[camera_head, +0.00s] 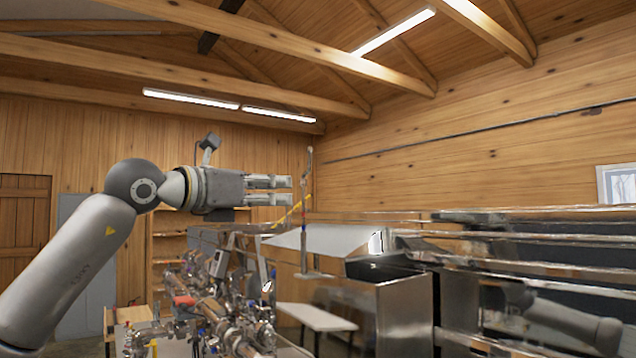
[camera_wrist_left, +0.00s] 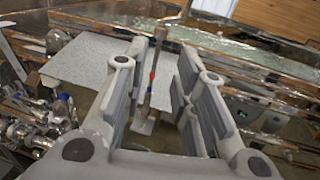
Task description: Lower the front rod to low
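The front rod (camera_head: 303,235) is a thin upright metal rod standing beside the evaporator's near end, its top just past my left fingertips in the head view. In the left wrist view the rod (camera_wrist_left: 152,75) carries red and blue marks and shows between the fingers, seemingly beyond or at their tips. My left gripper (camera_head: 290,190) points right, held level, with its fingers apart; it also shows in the left wrist view (camera_wrist_left: 162,55). I cannot tell whether a finger touches the rod. My right gripper is not in view.
The shiny metal evaporator pan (camera_head: 405,310) fills the right side. A cluster of valves and pipes (camera_head: 215,310) stands below my left arm. A white bench (camera_head: 318,317) stands behind. The air above the evaporator is clear.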

